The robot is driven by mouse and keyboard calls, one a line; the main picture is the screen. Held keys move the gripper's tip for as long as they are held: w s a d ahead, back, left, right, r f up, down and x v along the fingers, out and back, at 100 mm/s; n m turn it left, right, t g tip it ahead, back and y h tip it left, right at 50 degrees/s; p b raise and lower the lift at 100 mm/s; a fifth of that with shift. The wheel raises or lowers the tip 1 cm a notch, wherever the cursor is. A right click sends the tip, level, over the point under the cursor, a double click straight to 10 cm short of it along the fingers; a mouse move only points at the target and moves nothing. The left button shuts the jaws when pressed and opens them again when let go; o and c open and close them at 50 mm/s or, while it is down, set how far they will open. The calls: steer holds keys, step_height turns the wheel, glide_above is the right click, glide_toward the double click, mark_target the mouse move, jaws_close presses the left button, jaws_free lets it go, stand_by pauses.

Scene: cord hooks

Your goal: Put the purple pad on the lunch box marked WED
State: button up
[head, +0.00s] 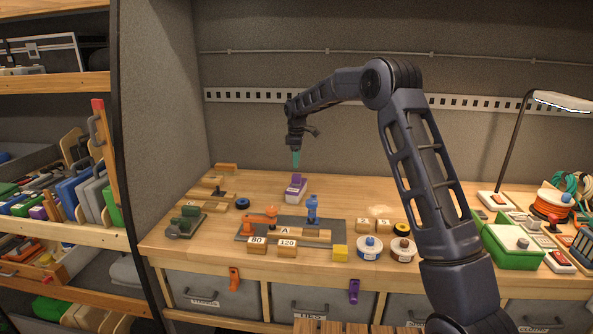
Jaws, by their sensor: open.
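My gripper (296,157) hangs from my bent arm above the back middle of the wooden workbench (262,190), with teal fingertips pointing down. It is open and holds nothing that I can see. A small purple block with a pale part (297,187) lies on the bench just below the fingertips, apart from them; whether it is a pad I cannot tell. I see no lunch box and no WED mark that I can read. A purple clip-like thing (354,291) hangs at the front edge of the bench.
Blocks marked 80 (257,241) and 120 (287,243) stand near the front edge. A blue upright tool (312,209) stands close to the purple block. Spools (369,247) lie right of centre; a lamp (515,140) and a green box (512,244) stand right. Shelves fill the left.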

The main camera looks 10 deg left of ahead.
steer(key=s+d+r+m+t, duration=0.1)
steer(key=s+d+r+m, duration=0.45)
steer(key=d+r, duration=0.8)
steer(key=s+d+r+m+t, duration=0.1)
steer(key=s+d+r+m, duration=0.35)
steer(key=s+d, duration=0.95)
steer(key=s+d+f+m+t, duration=0.1)
steer(key=s+d+f+m, duration=0.1)
steer(key=s+d, duration=0.3)
steer(key=s+d+f+m, duration=0.2)
steer(key=s+d, duration=0.3)
steer(key=s, duration=0.8)
steer(key=s+d+f+m+t, duration=0.1)
steer(key=s+d+m, duration=0.3)
steer(key=s, duration=0.5)
steer(key=shift+s+d+f+t, duration=0.3)
steer(key=shift+d+f, duration=0.15)
steer(key=shift+f, duration=0.2)
